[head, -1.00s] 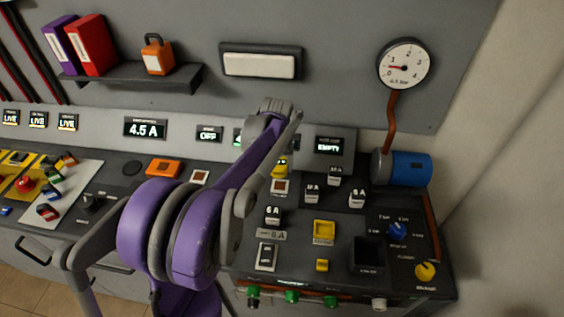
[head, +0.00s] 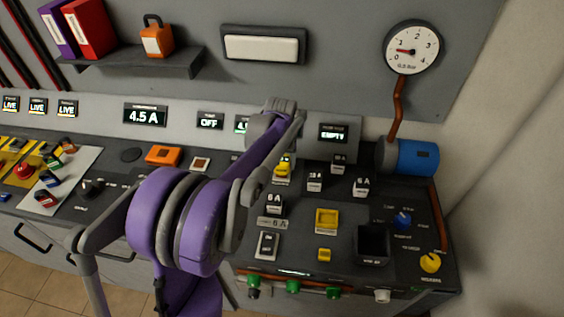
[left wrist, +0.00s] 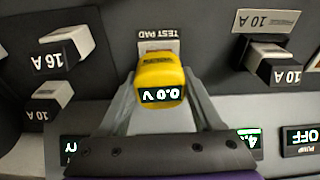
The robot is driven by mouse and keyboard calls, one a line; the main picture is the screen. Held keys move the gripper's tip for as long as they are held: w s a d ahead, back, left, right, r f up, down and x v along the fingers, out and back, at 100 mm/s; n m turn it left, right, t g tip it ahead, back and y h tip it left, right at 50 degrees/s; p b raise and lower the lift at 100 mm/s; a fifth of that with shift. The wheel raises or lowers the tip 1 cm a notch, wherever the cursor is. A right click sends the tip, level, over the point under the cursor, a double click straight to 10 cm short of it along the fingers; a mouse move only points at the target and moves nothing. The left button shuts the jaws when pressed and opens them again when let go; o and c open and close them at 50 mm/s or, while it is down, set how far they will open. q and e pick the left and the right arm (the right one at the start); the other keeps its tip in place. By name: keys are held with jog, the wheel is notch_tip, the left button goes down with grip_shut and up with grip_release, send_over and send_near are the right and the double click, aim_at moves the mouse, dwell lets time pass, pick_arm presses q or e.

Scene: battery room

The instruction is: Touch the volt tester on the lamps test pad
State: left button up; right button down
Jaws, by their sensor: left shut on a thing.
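The volt tester is a small yellow block with a display reading 0.0 V (left wrist: 162,80). My left gripper (left wrist: 160,98) is shut on it, one finger on each side. In the head view the tester (head: 284,166) shows just right of my purple arm, over a small white-framed pad (head: 282,180). In the left wrist view that pad, labelled TEST PAD (left wrist: 158,34), lies right beyond the tester, which covers most of its reddish square. I cannot tell whether the tester touches it. The pad's circuit name is not readable. My right gripper is not in view.
Several fuse blocks stand near the tester, among them a 16 A one (left wrist: 62,48) and a 10 A one (left wrist: 275,65). A blue cylinder (head: 412,157) and a gauge (head: 411,49) are at the right.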

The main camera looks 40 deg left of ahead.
pick_arm(q)
jog(key=shift+f+b, duration=0.35)
jog(key=shift+f, duration=0.2)
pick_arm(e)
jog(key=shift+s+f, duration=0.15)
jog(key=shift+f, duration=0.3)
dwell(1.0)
pick_arm(q)
jog(key=shift+r, duration=0.1)
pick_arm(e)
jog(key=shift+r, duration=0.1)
